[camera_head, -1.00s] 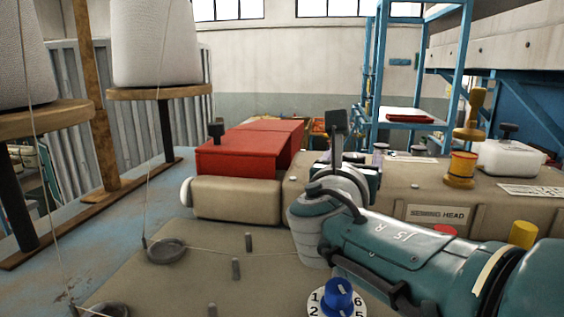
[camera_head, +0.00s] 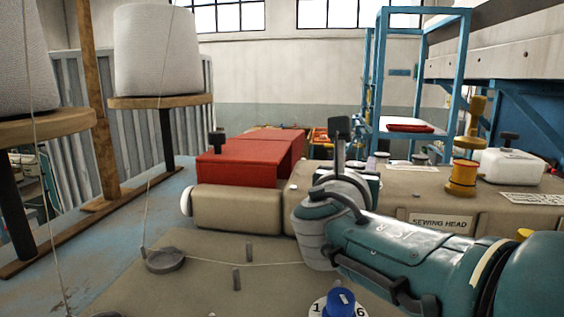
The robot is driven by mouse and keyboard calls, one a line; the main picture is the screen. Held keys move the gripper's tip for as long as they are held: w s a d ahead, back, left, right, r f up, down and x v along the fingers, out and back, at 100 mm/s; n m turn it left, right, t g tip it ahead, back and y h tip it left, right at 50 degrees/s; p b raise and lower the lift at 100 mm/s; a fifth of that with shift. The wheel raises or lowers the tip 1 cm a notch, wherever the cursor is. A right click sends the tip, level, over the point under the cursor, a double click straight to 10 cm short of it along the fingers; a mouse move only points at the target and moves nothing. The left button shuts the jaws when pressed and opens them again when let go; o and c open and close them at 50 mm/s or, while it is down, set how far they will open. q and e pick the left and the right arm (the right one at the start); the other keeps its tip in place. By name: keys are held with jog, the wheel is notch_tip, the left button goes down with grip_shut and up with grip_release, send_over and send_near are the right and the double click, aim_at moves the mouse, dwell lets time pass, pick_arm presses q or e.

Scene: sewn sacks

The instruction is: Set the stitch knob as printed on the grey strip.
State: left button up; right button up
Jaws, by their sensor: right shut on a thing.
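The blue stitch knob (camera_head: 341,303) sits on a white numbered dial (camera_head: 316,311) at the bottom edge of the head view. The figures 1 and 6 show beside it; the rest is cut off, and I cannot read its pointer for certain. My right arm reaches in from the right, above the knob in the picture. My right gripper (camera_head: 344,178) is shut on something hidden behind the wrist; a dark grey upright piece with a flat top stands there. No fingers show on the knob. I see no grey strip with a readable setting. My left gripper is not in view.
A tan machine body (camera_head: 400,189) labelled SEWING HEAD lies behind my arm. A red box (camera_head: 245,160) is behind. Thread runs past posts and a grey dish (camera_head: 165,261).

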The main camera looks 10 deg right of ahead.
grip_shut()
jog(key=shift+d+r+n+t+y+p, duration=0.15)
jog(key=shift+n+t+y+p, duration=0.25)
jog(key=shift+y+p, duration=0.45)
jog(key=shift+n+t+y+p, duration=0.3)
jog(key=shift+n+y+p, duration=0.35)
jog(key=shift+n+y, duration=0.25)
jog(key=shift+y, duration=0.45)
jog(key=shift+f+n+t+y, duration=0.2)
jog(key=shift+n+t+y, duration=0.1)
jog(key=shift+n+y, duration=0.7)
jog(key=shift+n+y+b, duration=0.7)
jog(key=shift+n+y, duration=0.1)
jog(key=shift+y, duration=0.7)
